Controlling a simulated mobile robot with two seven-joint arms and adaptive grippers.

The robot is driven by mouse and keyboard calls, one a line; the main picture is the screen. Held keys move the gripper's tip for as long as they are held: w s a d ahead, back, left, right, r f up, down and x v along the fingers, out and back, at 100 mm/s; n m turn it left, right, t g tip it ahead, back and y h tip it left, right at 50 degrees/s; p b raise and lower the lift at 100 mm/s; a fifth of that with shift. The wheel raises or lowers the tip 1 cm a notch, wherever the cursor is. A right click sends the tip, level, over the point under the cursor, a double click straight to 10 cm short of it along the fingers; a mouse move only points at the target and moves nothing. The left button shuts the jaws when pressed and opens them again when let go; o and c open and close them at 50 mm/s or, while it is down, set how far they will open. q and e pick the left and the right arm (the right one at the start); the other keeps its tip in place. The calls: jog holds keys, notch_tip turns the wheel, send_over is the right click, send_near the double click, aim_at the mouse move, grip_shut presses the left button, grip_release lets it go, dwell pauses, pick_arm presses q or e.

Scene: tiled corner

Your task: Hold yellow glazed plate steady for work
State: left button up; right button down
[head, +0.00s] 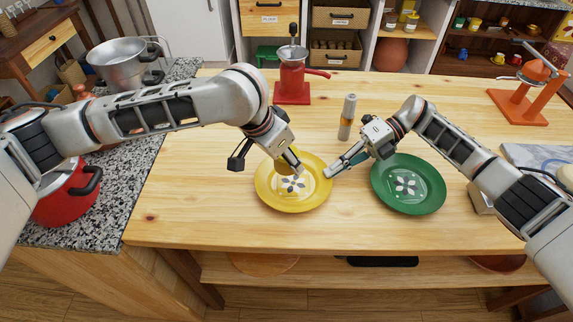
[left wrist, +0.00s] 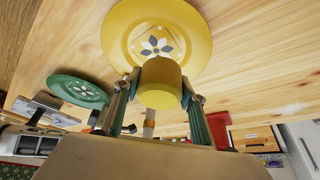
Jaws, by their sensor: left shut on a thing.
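The yellow glazed plate (head: 268,199) lies flat on the wooden table, with a flower pattern in its middle. It also fills the top of the left wrist view (left wrist: 115,38). My left gripper (head: 291,166) is above the plate, its fingers shut on a yellow, rounded, cup-like object (left wrist: 160,85). That object hides part of the plate's middle in both views. My right gripper (head: 338,168) points left, its tips by the plate's right rim. I cannot tell whether it touches the rim or how far its fingers are apart.
A green plate (head: 428,192) with a similar flower lies right of the yellow one. A small bottle with an orange band (head: 347,118) stands behind. A red grinder (head: 292,80) is at the back, an orange stand (head: 530,105) at the right. The table's front strip is clear.

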pick_arm(q)
jog(key=shift+r, duration=1.1)
pick_arm(e)
jog(key=c, duration=2.2)
grip_release()
jog(key=v, duration=1)
jog(key=shift+v, duration=1.05)
